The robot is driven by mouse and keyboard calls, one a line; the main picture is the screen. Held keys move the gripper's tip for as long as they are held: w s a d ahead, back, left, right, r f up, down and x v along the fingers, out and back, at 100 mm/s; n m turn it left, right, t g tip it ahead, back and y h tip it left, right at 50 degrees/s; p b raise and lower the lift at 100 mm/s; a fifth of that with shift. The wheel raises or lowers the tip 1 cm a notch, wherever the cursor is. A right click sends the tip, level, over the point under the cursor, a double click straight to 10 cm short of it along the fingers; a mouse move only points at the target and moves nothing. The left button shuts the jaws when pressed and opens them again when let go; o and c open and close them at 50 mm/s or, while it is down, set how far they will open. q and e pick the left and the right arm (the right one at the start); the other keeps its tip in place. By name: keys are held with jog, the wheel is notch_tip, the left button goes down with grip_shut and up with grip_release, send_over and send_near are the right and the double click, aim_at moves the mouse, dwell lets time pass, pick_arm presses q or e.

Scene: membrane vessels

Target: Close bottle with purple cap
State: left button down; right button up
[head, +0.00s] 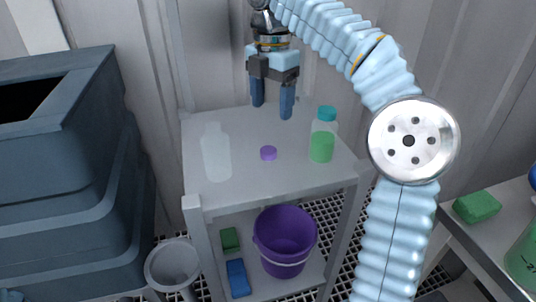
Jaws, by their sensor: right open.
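The purple cap (268,153) lies on the grey shelf top (260,184), between two bottles. A translucent whitish bottle (216,153) stands upright at the left of the shelf top, with no cap seen on it. A bottle with green contents (321,146) and a teal cap stands upright at the right. My right gripper (272,108) is open and empty, pointing down over the back of the shelf top, behind the purple cap and apart from it. My left gripper is not in view.
A purple bucket (285,240), a green block (230,239) and a blue block (237,278) are on the lower shelf. A large dark bin (70,180) stands at left. A side table at right holds a green sponge-like block (477,206). A grey funnel-like vessel (172,265) is at front left.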

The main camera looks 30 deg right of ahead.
jog(key=b, duration=0.2)
send_over(270, 149)
notch_tip(270, 149, down, 5)
jog(key=shift+d+f, duration=0.1)
jog(key=shift+d, duration=0.05)
jog(key=shift+f, duration=0.3)
notch_tip(270, 149, down, 5)
jog(key=shift+f+b, duration=0.1)
jog(key=shift+b, duration=0.4)
jog(key=shift+c, duration=0.3)
jog(key=c, duration=1.1)
jog(key=shift+o, duration=0.2)
